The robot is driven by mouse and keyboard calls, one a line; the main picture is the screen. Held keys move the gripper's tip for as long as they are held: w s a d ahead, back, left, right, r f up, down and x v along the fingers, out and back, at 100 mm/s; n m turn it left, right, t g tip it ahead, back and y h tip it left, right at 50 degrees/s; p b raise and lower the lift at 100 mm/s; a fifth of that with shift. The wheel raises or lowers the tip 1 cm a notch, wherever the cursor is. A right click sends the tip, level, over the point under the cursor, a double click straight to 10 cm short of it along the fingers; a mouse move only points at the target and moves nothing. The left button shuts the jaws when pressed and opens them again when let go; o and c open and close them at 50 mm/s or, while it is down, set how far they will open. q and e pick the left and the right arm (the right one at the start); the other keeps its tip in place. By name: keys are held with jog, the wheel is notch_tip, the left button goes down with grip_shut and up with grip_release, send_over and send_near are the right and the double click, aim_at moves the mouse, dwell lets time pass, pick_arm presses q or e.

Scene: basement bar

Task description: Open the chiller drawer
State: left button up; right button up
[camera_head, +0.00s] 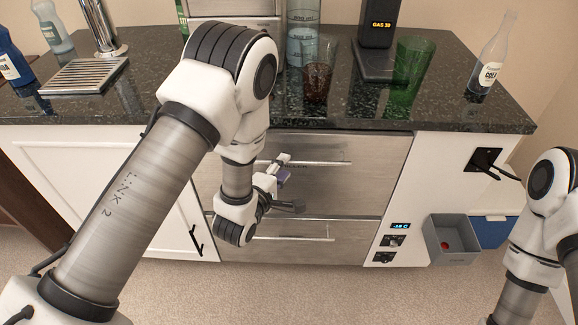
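The upper steel drawer (375,160) under the dark counter has a long horizontal bar handle (325,163) and partly hidden lettering ending in "LLER". It looks closed, flush with the cabinet front. The lower steel drawer (345,248) has a similar handle (300,239) and also looks closed. My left gripper (282,165) is in front of the upper drawer, at the left part of its handle. My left arm hides much of it, so I cannot tell whether its fingers are open or around the bar. My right arm is at the right edge; its gripper is out of view.
On the counter (230,115) stand a brown glass (318,82), a green glass (408,75), a clear cola bottle (491,55) and a drip tray (85,76). A grey bin (450,240) and a blue box (492,232) are right of the drawers. A small display (400,226) reads -18 C.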

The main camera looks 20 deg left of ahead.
pick_arm(q)
jog(key=x, duration=0.3)
jog(key=shift+w+f, duration=0.2)
jog(key=shift+w, duration=0.15)
grip_shut()
jog(key=shift+s, duration=0.1)
